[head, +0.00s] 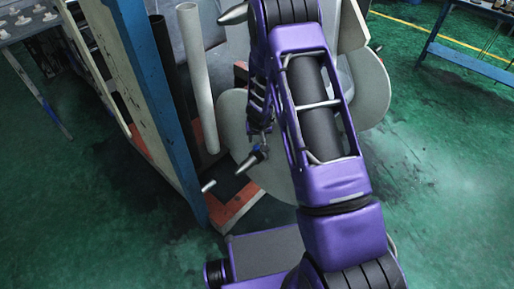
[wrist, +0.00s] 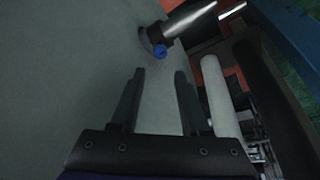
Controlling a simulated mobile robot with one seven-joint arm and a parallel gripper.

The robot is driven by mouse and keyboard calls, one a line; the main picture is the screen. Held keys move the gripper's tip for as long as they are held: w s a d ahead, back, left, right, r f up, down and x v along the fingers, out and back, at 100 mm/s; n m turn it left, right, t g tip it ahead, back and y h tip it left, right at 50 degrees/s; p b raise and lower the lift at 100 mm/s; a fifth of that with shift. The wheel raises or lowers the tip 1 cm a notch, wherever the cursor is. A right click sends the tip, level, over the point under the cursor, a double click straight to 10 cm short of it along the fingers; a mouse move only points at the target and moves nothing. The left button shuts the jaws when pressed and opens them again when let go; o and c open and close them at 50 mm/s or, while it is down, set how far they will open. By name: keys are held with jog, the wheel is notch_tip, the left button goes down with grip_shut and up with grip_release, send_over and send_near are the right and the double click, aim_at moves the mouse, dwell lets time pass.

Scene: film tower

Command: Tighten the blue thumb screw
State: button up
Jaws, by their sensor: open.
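The blue thumb screw (wrist: 159,52) shows in the wrist view. It sits on the side of a dark collar at the base of a metal cone (wrist: 192,20), which sticks out from a large pale disc (wrist: 65,60). My gripper (wrist: 160,74) is open and empty. Its two dark fingers point at the screw, one to each side of its line, and the screw appears beyond the fingertips, apart from them. In the head view, the cone (head: 250,161) is in the middle, just below my gripper (head: 261,131); the screw is too small there to make out clearly.
In the head view, a white tube (head: 197,80) and a black tube (head: 168,75) stand left of my gripper, beside a blue and white post (head: 150,90). The pale disc (head: 232,115) is behind my arm. Open green floor (head: 445,170) lies to the right.

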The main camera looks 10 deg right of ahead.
aim_at(256, 147)
jog(key=b+x, duration=0.1)
jog(key=x, duration=0.8)
jog(key=shift+w+f, duration=0.15)
jog(key=shift+f, duration=0.15)
jog(key=shift+c, duration=0.2)
grip_shut()
